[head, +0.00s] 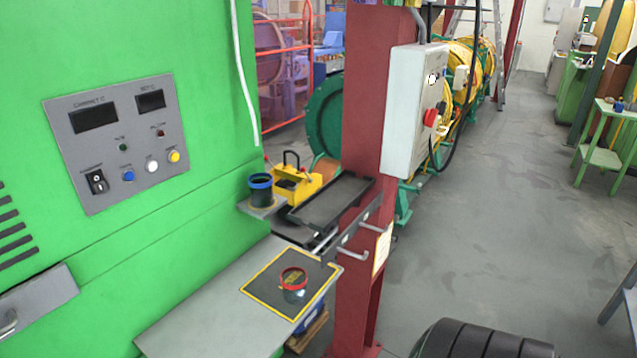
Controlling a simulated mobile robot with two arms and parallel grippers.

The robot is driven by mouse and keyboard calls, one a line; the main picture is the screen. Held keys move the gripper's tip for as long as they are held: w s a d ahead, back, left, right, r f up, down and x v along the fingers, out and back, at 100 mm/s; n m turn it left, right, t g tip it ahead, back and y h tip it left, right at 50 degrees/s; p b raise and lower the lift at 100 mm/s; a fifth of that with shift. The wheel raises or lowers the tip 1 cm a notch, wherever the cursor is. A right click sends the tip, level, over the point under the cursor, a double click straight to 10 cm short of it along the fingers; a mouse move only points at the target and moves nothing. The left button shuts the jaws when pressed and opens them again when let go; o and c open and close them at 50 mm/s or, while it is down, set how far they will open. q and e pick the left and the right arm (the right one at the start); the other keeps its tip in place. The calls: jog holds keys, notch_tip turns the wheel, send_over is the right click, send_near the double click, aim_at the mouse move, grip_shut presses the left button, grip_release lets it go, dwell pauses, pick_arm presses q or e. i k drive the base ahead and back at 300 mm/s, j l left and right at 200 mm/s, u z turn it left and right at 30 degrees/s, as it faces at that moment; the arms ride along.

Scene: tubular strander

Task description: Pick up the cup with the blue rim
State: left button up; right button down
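A second cup with a red rim (294,287) stands on a black mat with a yellow border (268,298), on the grey table in front. Neither of my grippers shows in the head view.
A yellow tool (307,187) and a black tray (322,203) sit right beside the blue-rimmed cup. A red column (364,110) with a grey switch box (414,105) rises right of them. A black ribbed object (480,341) lies at the bottom. Grey floor on the right is open.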

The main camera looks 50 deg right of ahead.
aim_at(262, 190)
jog(key=z, duration=1.35)
